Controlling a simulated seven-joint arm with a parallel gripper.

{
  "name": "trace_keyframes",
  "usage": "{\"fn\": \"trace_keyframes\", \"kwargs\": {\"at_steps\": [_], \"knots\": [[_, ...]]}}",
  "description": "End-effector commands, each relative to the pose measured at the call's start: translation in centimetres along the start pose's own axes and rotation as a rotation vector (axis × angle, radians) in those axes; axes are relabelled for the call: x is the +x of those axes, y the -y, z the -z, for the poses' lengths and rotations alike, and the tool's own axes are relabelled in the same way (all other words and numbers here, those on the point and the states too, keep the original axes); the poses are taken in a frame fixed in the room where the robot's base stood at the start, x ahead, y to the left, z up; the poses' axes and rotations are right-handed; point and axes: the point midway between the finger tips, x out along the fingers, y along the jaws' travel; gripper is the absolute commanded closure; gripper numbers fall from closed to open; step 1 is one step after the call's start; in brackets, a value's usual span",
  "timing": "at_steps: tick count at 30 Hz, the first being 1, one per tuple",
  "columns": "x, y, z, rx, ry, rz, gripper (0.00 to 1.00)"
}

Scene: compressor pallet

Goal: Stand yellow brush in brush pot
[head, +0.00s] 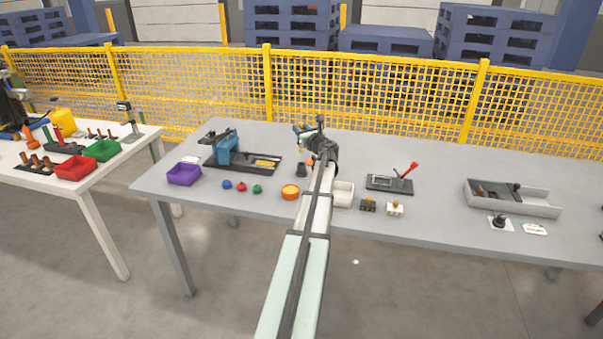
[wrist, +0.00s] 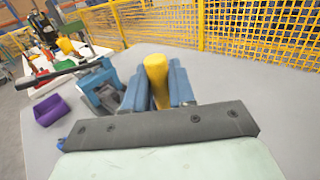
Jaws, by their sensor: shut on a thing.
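The yellow brush (wrist: 156,68) is in the wrist view, its rounded yellow end showing between the blue fingers of my gripper (wrist: 159,88). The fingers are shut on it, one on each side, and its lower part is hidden. In the head view my gripper (head: 309,132) is above the far middle of the grey table, and the brush is too small to make out clearly. I cannot tell for sure which thing is the brush pot. A white container (head: 344,193) stands just right of my arm, partly hidden by it.
On the grey table (head: 430,220) are a blue device (head: 227,146) on a black tray, a purple bin (head: 184,174), several small coloured balls, an orange round dish (head: 290,191), a red-levered fixture (head: 408,172) and a grey tray (head: 535,206). A yellow mesh fence (head: 390,95) stands behind.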

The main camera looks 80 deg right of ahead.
Motion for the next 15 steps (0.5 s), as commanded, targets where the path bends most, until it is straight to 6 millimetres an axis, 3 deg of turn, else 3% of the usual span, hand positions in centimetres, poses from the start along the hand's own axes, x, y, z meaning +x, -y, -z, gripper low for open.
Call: {"fn": "trace_keyframes", "kwargs": {"at_steps": [10, 15], "knots": [[0.0, 0.4, 4.7, 0.001, -0.002, 0.019, 1.0], [0.0, 0.3, 6.0, 0.0, 0.0, 0.019, 1.0]]}}
